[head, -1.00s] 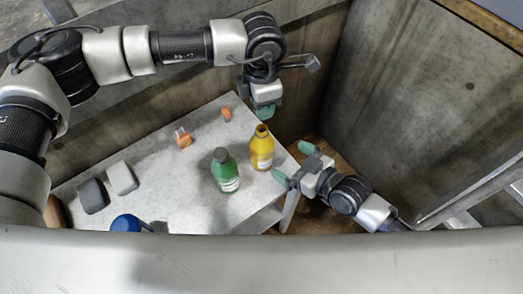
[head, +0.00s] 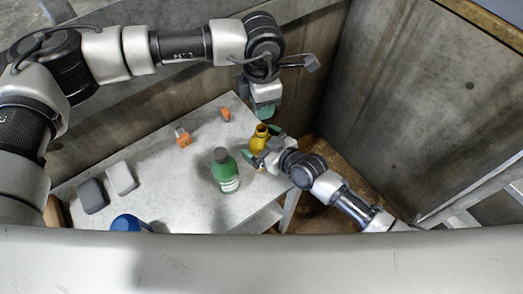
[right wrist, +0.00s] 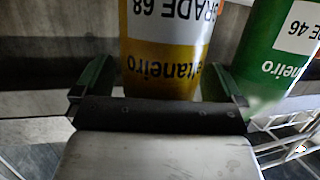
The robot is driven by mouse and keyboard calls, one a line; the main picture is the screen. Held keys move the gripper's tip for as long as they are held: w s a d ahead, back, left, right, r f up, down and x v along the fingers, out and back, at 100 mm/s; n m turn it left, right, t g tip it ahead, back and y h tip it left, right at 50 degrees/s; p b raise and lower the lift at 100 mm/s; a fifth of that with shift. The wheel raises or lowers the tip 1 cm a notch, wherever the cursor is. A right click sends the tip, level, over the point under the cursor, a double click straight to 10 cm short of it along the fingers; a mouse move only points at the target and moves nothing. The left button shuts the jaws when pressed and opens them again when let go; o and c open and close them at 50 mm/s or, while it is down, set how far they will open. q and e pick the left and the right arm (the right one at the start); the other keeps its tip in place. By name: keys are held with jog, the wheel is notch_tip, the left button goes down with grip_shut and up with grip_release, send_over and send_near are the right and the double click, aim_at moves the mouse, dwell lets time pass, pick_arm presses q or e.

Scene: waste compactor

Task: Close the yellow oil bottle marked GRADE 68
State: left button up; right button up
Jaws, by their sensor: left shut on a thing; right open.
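The yellow oil bottle (head: 260,136) stands upright near the table's right corner. Its top shows no cap that I can make out. In the right wrist view the bottle (right wrist: 168,55) carries an upside-down GRADE 68 label. My right gripper (head: 263,144) is open, with one green finger on each side of the bottle; it also shows in the right wrist view (right wrist: 160,85). I cannot tell whether the fingers touch it. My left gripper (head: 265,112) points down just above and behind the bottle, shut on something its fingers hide.
A green bottle (head: 224,172), GRADE 46 in the wrist view, stands close left of the yellow one. Orange items (head: 183,138) (head: 226,114), a grey block (head: 93,196), a pale block (head: 122,178) and a blue item (head: 126,223) are on the pale table (head: 165,185). Concrete walls (head: 430,90) surround it.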

aim_at(262, 125)
jog(key=shift+c, duration=0.5)
jog(key=c, duration=1.3)
pick_arm(q)
jog(key=shift+f, duration=2.5)
pick_arm(e)
jog(key=shift+o, duration=0.2)
pick_arm(q)
jog(key=shift+f, duration=0.1)
jog(key=shift+f, duration=0.75)
jog(key=shift+f, duration=0.6)
